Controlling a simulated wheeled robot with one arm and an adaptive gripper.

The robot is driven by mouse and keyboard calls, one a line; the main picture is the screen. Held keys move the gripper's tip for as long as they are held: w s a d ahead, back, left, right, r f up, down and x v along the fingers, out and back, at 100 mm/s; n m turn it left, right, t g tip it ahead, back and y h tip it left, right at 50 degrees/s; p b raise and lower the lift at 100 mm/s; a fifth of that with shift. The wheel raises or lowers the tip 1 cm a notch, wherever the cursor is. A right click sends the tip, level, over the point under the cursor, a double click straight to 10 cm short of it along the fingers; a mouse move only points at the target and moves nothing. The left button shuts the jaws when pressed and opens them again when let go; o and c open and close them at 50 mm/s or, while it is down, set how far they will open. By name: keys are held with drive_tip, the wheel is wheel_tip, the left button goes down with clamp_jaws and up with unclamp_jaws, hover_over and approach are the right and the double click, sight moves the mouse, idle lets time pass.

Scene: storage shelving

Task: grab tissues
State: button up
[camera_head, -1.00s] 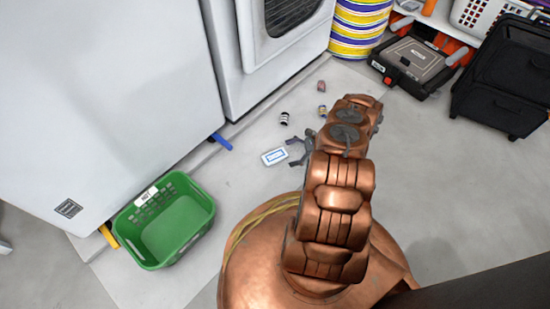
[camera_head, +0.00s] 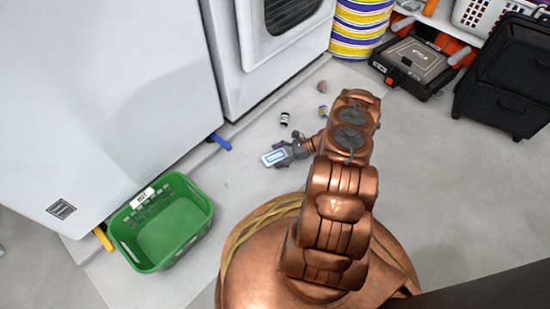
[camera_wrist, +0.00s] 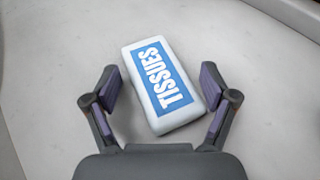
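The tissues (camera_wrist: 162,86) are a white pack with a blue label reading TISSUES, lying flat on the pale floor. In the wrist view the pack sits between the two open fingers of my gripper (camera_wrist: 160,98), tilted a little, with a gap on the left and a smaller one on the right. In the head view the tissues (camera_head: 273,158) show at the tip of my gripper (camera_head: 281,155), whose fingers are partly hidden by the pack and my arm.
A green basket (camera_head: 203,227) stands to the left. A dark-labelled can (camera_head: 284,118), another small can (camera_head: 322,112) and a reddish item (camera_head: 321,87) lie behind my gripper. White appliances (camera_head: 110,90) border the left. A black toolbox (camera_head: 414,64) stands at the back right.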

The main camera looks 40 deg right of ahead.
drive_tip(key=c, duration=0.8)
drive_tip(key=shift+c, duration=0.2)
